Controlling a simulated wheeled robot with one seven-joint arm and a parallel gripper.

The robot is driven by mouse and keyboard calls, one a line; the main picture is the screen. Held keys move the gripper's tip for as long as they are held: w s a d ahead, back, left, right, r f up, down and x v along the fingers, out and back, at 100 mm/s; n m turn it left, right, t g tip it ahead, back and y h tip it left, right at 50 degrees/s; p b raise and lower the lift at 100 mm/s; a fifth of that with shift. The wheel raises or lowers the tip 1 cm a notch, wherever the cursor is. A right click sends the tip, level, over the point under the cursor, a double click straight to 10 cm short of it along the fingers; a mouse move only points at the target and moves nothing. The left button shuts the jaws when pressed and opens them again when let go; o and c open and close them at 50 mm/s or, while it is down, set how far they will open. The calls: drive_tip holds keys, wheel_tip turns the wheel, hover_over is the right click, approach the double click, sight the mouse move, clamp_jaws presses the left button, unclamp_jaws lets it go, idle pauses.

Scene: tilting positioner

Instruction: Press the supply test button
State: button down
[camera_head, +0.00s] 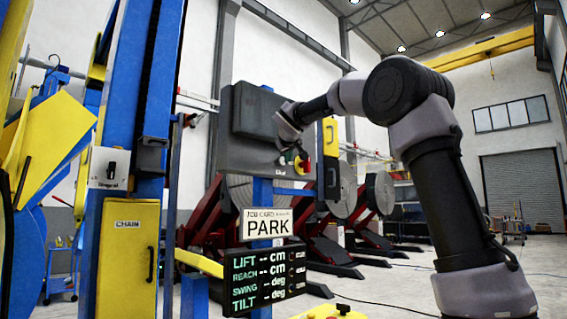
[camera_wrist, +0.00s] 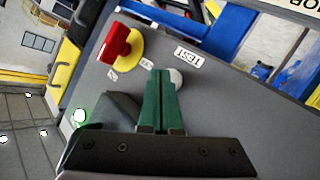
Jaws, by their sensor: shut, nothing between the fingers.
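The test button is a pale round button (camera_wrist: 177,77) in the wrist view, beside a white label reading TEST (camera_wrist: 187,54) on the grey control box (camera_wrist: 225,85). My gripper's green fingers (camera_wrist: 161,73) are together and empty, and their tips overlap the button's left side in the picture. Part of the button is hidden behind them. I cannot tell whether the tips touch it. In the head view my gripper (camera_head: 291,156) is at the lower right of the dark grey control box (camera_head: 250,153). The button cannot be made out there.
A lit green lamp (camera_wrist: 79,117) is at the lower left. In the head view, a PARK card (camera_head: 267,224) and a readout board (camera_head: 268,275) hang below the box. A blue post (camera_head: 155,80) stands left.

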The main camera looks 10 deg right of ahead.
drive_tip(key=shift+s+d, duration=0.25)
drive_tip(key=shift+s, duration=0.1)
drive_tip(key=shift+s, duration=0.1)
drive_tip(key=shift+s+d, duration=0.75)
drive_tip(key=shift+s, duration=0.25)
drive_tip(key=shift+s+d, duration=0.75)
drive_tip(key=shift+s, duration=0.2)
drive_tip(key=s+d+f+m+g, duration=0.25)
drive_tip(key=s+f, duration=0.35)
drive_tip(key=s, duration=0.3)
drive_tip(key=s+d+f+m+g, duration=0.2)
drive_tip(key=s+d+f, duration=0.2)
drive_tip(key=s+f, duration=0.4)
drive_tip(key=s+f+m+g+y, duration=0.1)
drive_tip(key=s+f+m+y, duration=0.1)
drive_tip(key=s+f, duration=0.6)
drive_tip(key=s+a+f+m+g+y, duration=0.1)
drive_tip(key=s+f+g+y, duration=0.1)
drive_tip(key=s+f, duration=0.6)
drive_tip(key=s, duration=0.5)
drive_tip(key=shift+a+m, duration=0.15)
drive_tip(key=shift+m, duration=0.2)
